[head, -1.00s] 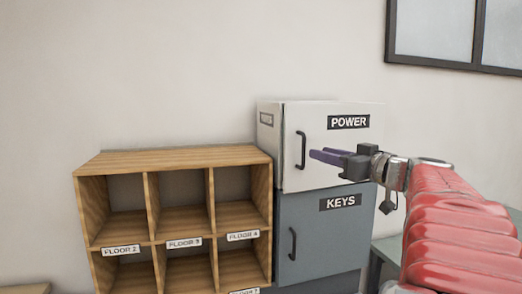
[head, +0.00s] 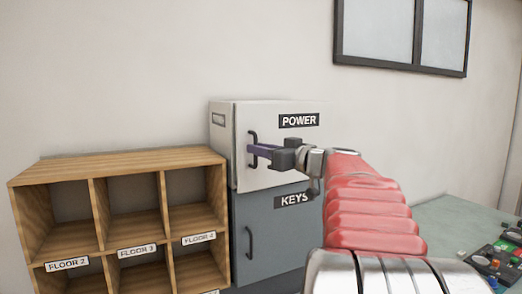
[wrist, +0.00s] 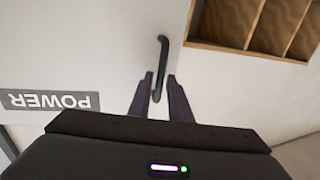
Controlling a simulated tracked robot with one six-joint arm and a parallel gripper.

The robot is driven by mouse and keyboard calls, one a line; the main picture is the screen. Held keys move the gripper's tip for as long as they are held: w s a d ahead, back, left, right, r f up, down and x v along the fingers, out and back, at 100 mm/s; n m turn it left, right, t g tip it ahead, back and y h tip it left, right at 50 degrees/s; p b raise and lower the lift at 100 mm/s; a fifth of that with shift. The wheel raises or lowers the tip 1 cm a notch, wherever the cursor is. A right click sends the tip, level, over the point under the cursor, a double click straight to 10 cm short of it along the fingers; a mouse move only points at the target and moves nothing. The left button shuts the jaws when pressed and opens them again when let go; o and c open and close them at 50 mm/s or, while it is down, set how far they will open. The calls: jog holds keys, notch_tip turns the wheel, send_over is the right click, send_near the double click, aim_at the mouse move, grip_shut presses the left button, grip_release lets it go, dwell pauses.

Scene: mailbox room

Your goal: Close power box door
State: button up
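The white power box (head: 222,150) has a door (head: 285,175) labelled POWER and a dark vertical handle (head: 252,148) at the door's left edge. The door looks shut or nearly shut; I cannot tell if a small gap is left. My gripper (head: 254,151) is at the handle, with its purple fingers pointing left. In the wrist view the fingers are apart, one on each side of the lower end of the handle (wrist: 162,60). I see no clear contact with it.
A grey KEYS box (head: 275,235) stands directly below the power box. A wooden shelf with labelled compartments (head: 118,168) is close on the left. A table (head: 450,222) with a control panel (head: 500,262) is at the right. A framed window (head: 400,35) is on the wall.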

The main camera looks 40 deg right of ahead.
grip_shut()
dwell(0.3)
jog(key=shift+w+d, duration=0.1)
jog(key=shift+w, duration=1.5)
jog(key=shift+o, duration=0.2)
grip_release()
jog(key=shift+w, duration=0.2)
jog(key=shift+o, duration=1.4)
jog(key=shift+s, duration=0.1)
jog(key=s, duration=1.3)
jog(key=shift+s, duration=0.4)
